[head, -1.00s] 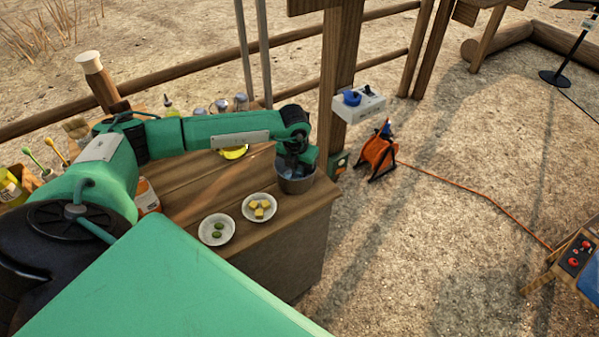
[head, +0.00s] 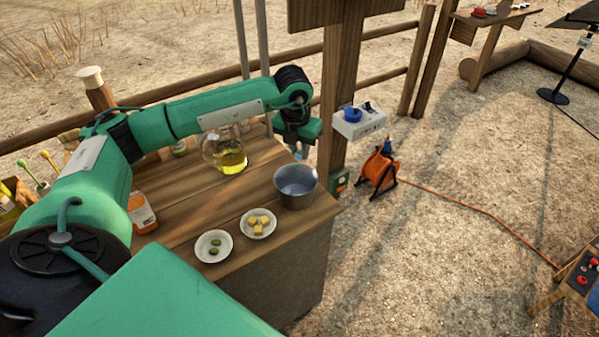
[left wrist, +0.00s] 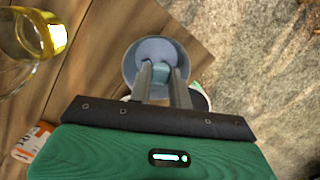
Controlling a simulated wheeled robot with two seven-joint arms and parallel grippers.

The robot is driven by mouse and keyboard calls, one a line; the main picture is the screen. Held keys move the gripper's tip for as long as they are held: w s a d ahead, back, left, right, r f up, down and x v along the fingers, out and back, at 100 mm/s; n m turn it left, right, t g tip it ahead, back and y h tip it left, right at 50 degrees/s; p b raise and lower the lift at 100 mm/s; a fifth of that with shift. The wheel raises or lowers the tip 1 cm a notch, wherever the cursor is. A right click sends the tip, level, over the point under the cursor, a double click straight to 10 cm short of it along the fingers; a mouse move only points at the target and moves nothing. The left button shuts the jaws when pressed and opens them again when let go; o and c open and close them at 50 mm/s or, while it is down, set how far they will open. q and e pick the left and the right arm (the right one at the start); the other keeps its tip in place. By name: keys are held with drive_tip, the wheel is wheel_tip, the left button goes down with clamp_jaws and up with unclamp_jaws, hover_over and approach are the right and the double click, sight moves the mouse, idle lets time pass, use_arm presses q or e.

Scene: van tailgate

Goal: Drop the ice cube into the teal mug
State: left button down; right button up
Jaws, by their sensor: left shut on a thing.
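My left gripper (head: 298,153) hangs above the far side of the grey metal bucket (head: 296,203), near the right end of the wooden counter. In the left wrist view its two fingers (left wrist: 162,75) are shut on a small pale-blue ice cube (left wrist: 160,69). The bucket (left wrist: 131,68) shows below and behind the cube in that view, and the cube looks clear of it. I cannot make out the teal mug in either view; my left arm hides part of the counter. My right gripper is not in view.
A glass jug of yellow liquid (head: 231,162) stands left of the bucket. Plates with yellow pieces (head: 247,230) and green pieces (head: 203,251) lie at the counter's front. A wooden post (head: 343,95) rises close right of my gripper. An orange-labelled bottle (head: 141,213) stands at left.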

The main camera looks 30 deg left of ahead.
sight(299, 152)
use_arm(q)
wheel_tip(299, 152, up, 6)
drive_tip(key=shift+r+b, duration=0.15)
drive_tip(key=shift+b, duration=0.25)
drive_tip(key=shift+r, duration=0.4)
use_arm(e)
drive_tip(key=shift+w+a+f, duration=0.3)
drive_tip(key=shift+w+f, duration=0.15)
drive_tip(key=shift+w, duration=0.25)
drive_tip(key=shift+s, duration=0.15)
